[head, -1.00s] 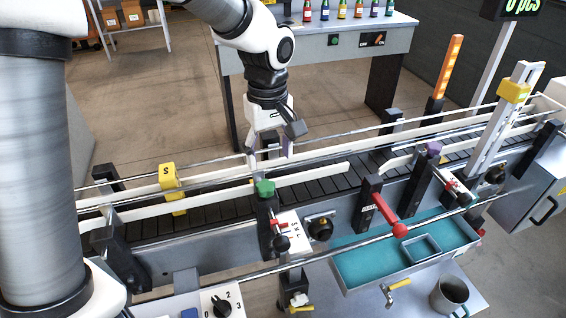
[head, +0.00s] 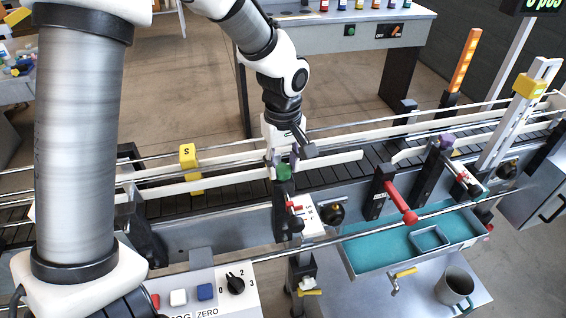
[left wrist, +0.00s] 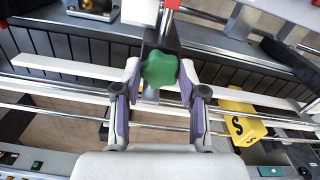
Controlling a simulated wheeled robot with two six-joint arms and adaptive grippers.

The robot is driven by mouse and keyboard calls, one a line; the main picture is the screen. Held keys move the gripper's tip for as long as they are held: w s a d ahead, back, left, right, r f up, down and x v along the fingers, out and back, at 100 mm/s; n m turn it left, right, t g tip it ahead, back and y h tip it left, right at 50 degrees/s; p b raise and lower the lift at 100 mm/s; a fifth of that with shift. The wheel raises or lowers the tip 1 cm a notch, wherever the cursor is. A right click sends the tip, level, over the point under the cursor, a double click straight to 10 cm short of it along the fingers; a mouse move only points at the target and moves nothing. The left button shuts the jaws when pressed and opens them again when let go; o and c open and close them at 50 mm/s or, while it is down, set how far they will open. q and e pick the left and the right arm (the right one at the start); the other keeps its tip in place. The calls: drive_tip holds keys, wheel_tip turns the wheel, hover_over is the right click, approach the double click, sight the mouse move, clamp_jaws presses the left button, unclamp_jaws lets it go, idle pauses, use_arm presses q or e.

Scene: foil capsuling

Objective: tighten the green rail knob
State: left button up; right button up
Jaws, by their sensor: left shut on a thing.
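The green rail knob (head: 284,173) tops a black post on the near side of the conveyor. My left gripper (head: 282,163) comes down on it from above, fingers on either side. In the left wrist view the lobed green knob (left wrist: 159,69) sits between the fingertips of my left gripper (left wrist: 159,82), whose pads are purple. The gripper is shut on the knob. Small parts of the knob's sides are hidden by the fingers. My right gripper is not in view.
A yellow block marked S (head: 188,156) sits on the rail to the left. A red-handled lever (head: 402,203) and a purple knob (head: 447,141) stand to the right. A teal-lined tray (head: 375,255) and a grey mug (head: 455,286) are at the front right.

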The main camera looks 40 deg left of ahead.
use_arm(q)
drive_tip(key=shift+f, duration=0.1)
drive_tip(key=m+p, duration=0.3)
drive_tip(key=m, duration=0.1)
drive_tip(key=shift+s, duration=0.1)
drive_tip(key=m+p, duration=0.4)
drive_tip(key=m, duration=0.2)
drive_tip(key=shift+p, duration=0.3)
drive_tip(key=m+p, duration=0.3)
drive_tip(key=m, duration=0.2)
drive_tip(key=shift+a+m+p, duration=0.1)
drive_tip(key=shift+m+p, duration=0.2)
drive_tip(key=shift+m, duration=0.1)
drive_tip(key=m+p, duration=0.2)
drive_tip(key=m, duration=0.2)
drive_tip(key=shift+f+m, duration=0.1)
drive_tip(key=shift+m, duration=0.2)
